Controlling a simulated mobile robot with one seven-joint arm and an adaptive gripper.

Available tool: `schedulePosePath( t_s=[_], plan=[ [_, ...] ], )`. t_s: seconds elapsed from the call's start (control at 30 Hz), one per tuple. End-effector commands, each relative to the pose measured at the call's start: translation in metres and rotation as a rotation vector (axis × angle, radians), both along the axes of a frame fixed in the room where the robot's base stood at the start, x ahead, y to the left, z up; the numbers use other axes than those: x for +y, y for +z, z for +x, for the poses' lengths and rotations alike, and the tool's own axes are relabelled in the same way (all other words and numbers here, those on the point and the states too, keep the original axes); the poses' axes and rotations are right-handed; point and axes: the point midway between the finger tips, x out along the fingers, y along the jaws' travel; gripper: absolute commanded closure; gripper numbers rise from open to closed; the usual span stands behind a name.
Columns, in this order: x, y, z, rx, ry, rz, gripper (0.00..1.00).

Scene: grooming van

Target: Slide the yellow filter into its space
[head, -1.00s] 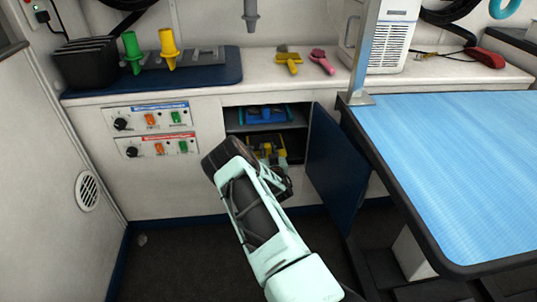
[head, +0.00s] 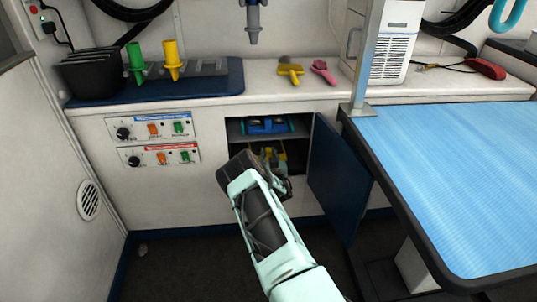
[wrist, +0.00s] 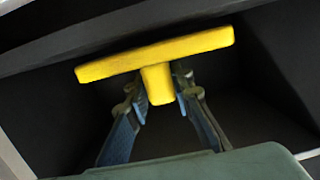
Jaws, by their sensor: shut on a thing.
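The yellow filter (wrist: 195,50) is a flat yellow bar with a short tab, seen edge-on in the wrist view. My gripper (wrist: 162,92) is shut on the tab, a finger on each side. The bar looks slightly tilted in that view, its right end higher, inside a dark compartment. In the head view, my gripper (head: 274,163) is at the lower compartment of the open cabinet (head: 236,128). Only a bit of yellow shows there; my wrist hides most of it. I cannot tell how deep the filter sits.
A blue piece (head: 267,125) sits in the upper compartment, above a shelf. The blue cabinet door (head: 337,175) stands open on the right. The blue-topped table (head: 450,170) is close on the right. A control panel (head: 157,129) is left of the opening. Floor shows at the lower left.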

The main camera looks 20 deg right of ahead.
Motion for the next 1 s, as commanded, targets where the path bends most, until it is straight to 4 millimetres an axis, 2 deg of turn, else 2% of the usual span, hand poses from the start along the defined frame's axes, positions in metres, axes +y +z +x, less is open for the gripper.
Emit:
schedulePosePath(
  t_s=[0.97, 1.0],
  plan=[
    [0.001, -0.010, -0.001, -0.002, 0.000, 0.000, 1.00],
    [0.001, -0.010, -0.001, -0.002, 0.000, 0.000, 0.75]
  ],
)
